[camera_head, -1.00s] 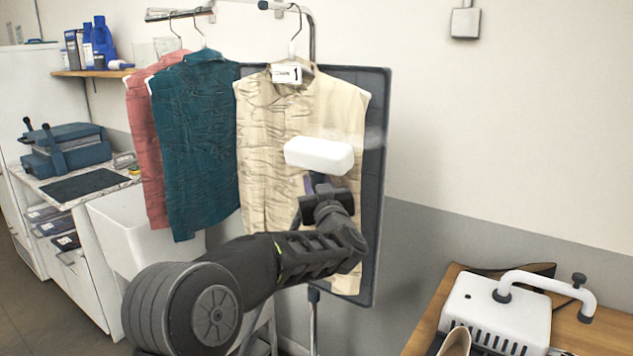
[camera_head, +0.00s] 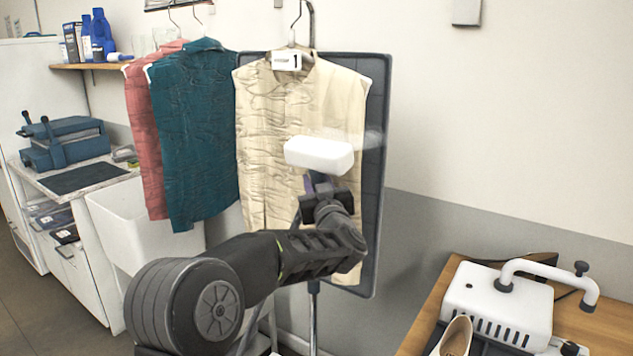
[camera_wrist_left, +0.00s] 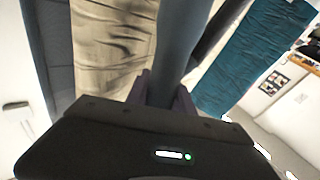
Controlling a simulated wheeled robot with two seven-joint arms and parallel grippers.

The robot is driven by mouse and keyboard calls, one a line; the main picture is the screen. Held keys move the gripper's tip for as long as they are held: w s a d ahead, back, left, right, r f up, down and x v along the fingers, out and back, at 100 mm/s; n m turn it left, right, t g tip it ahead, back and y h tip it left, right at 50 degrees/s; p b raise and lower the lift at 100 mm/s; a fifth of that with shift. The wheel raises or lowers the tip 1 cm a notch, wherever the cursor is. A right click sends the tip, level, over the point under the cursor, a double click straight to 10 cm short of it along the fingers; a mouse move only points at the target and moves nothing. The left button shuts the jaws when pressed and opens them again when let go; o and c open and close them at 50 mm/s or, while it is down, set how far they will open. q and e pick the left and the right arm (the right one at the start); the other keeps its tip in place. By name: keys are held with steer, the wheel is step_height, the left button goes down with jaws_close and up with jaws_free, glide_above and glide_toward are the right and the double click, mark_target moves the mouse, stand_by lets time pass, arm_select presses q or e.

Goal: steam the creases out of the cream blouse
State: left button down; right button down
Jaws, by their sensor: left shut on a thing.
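The cream blouse (camera_head: 265,140) hangs on a hanger in front of a dark board (camera_head: 377,120), with a tag marked 1 at its collar. Creases show over its left half and middle; its right side looks smoother. My left gripper (camera_head: 322,190) is shut on the steamer, whose white head (camera_head: 318,153) is in front of the blouse's right half, with faint steam by it. In the left wrist view the gripper (camera_wrist_left: 163,95) is around the steamer's grey handle (camera_wrist_left: 180,45), with the blouse (camera_wrist_left: 112,45) beyond. Whether the head touches the cloth is unclear. My right gripper is not in view.
A teal garment (camera_head: 195,140) and a pink one (camera_head: 148,150) hang left of the blouse. A white sink (camera_head: 130,225) is below them. At the lower right a wooden table (camera_head: 425,325) holds a white machine (camera_head: 500,300) and a cream shoe (camera_head: 455,338).

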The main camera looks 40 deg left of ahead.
arm_select(q)
steer(key=shift+f+b, duration=1.5)
steer(key=shift+f, duration=0.65)
steer(key=shift+f+b, duration=1.95)
steer(key=shift+f, duration=0.65)
steer(key=shift+f+b, duration=1.9)
steer(key=shift+f, duration=0.5)
steer(key=shift+f+b, duration=1.95)
steer(key=shift+f, duration=0.7)
